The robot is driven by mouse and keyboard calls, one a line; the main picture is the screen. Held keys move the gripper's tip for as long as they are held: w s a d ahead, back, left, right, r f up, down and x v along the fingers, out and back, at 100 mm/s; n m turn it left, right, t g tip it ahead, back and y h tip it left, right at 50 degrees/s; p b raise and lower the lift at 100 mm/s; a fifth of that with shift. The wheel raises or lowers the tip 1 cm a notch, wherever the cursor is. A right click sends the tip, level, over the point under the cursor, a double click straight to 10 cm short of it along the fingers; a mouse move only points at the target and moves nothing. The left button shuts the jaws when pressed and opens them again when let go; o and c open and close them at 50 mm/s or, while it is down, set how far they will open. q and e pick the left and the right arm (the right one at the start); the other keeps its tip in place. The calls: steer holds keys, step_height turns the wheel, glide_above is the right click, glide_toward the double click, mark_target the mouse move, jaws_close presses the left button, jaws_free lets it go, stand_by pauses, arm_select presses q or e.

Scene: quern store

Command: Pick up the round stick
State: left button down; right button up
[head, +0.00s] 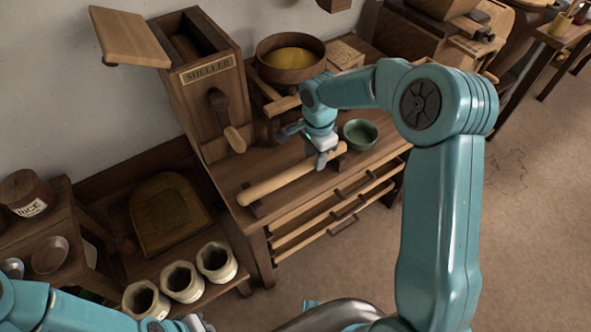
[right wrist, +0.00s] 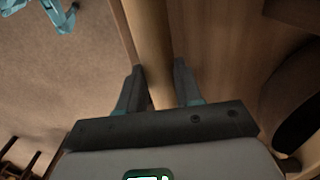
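The round stick (head: 280,178) is a pale wooden rod lying aslant along the front of the wooden bench, resting on small dark supports. My right gripper (head: 322,158) is over the stick near its right end. In the right wrist view the stick (right wrist: 152,40) runs between the two dark fingers of my right gripper (right wrist: 159,72). The fingers are apart, one on each side of it, with a small gap showing. My left gripper (head: 192,323) shows only in part at the bottom edge; its fingers cannot be made out.
A green bowl (head: 360,134) stands just right of the stick's right end. Behind are a tall wooden sheller (head: 200,95) with a handle and a wooden bowl (head: 291,72) with yellow contents. Floor at right is clear.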

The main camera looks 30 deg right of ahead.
jaws_close()
step_height(320, 180, up, 20)
steer(key=p, duration=0.2)
steer(key=shift+a, duration=0.1)
